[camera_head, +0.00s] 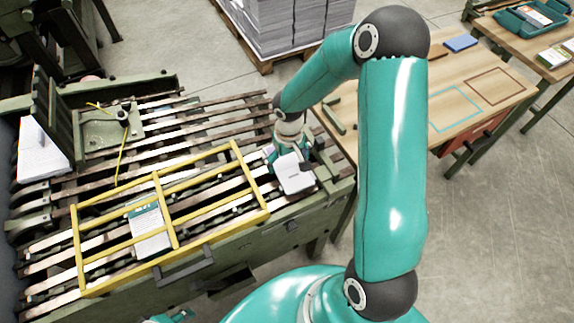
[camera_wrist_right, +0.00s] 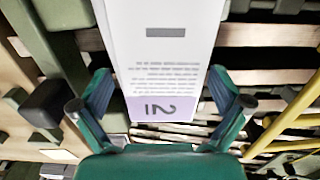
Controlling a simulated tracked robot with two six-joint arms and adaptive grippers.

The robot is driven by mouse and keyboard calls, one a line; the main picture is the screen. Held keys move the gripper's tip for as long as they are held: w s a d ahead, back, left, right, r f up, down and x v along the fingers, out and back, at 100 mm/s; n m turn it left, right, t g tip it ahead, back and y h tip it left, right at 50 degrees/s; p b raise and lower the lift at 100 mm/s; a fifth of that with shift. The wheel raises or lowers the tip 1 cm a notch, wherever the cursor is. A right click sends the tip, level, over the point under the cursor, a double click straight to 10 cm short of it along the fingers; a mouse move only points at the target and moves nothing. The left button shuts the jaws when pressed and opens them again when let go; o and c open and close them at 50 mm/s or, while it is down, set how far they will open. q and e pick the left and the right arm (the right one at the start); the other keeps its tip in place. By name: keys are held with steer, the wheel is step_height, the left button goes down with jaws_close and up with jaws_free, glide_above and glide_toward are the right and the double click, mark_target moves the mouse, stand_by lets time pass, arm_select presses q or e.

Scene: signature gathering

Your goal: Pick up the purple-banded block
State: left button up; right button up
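The purple-banded block (camera_wrist_right: 165,60) is white, with printed lines and a purple band marked 21 at its near end. In the right wrist view it lies between the two teal fingers of my right gripper (camera_wrist_right: 160,82), close to both. I cannot tell whether the fingers press on it.
A yellow frame (camera_head: 171,205) lies on the slatted bed (camera_head: 200,118), left of my right gripper. A teal-banded block (camera_head: 148,228) lies within it. A white stack (camera_head: 42,152) stands at far left. A wooden table (camera_head: 455,80) with outlined rectangles is at right.

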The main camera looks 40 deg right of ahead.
steer(key=c, duration=1)
steer(key=shift+r, duration=0.2)
